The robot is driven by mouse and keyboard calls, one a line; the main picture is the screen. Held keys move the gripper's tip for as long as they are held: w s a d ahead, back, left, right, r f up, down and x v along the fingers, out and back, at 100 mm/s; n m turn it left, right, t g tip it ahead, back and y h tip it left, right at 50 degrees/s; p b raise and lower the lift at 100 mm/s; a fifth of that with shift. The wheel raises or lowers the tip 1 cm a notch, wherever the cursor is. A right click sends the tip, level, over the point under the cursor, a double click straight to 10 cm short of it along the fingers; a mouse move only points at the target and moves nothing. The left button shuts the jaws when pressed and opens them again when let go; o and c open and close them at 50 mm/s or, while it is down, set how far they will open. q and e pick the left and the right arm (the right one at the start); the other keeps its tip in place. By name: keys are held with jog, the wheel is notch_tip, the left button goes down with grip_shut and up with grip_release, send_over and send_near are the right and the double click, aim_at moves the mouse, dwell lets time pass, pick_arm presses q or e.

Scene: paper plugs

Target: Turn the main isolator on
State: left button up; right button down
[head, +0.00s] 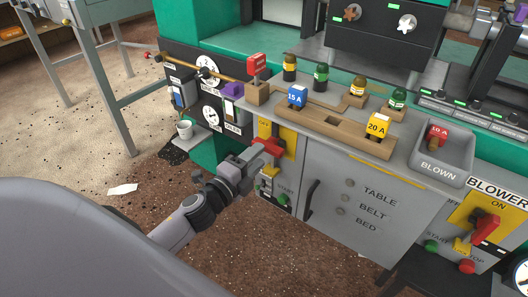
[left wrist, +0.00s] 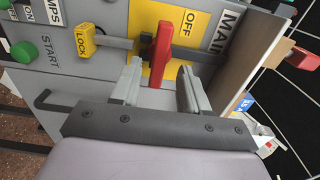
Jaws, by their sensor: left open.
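The main isolator's red handle (head: 268,147) is on the left end of the grey cabinet's front. In the left wrist view the red handle (left wrist: 159,52) stands out from a yellow plate (left wrist: 198,22) marked OFF, beside a MAIN label. An ON marking for it cannot be made out. My left gripper (head: 252,158) is right at the handle. In the left wrist view my left gripper (left wrist: 160,88) is open, with one finger on each side of the handle's lower end; contact cannot be told. My right gripper is not in view.
A yellow LOCK tab (left wrist: 85,40) and a green START button (left wrist: 24,52) sit beside the handle. A dark cabinet door handle (head: 310,198) is close to the right. Paper plugs, including blue (head: 297,97) and yellow (head: 377,127) ones, stand on top. A blower switch (head: 485,228) is far right.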

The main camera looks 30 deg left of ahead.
aim_at(271, 133)
pick_arm(q)
jog(key=shift+w+d, duration=0.15)
jog(key=shift+w, duration=1.8)
grip_shut()
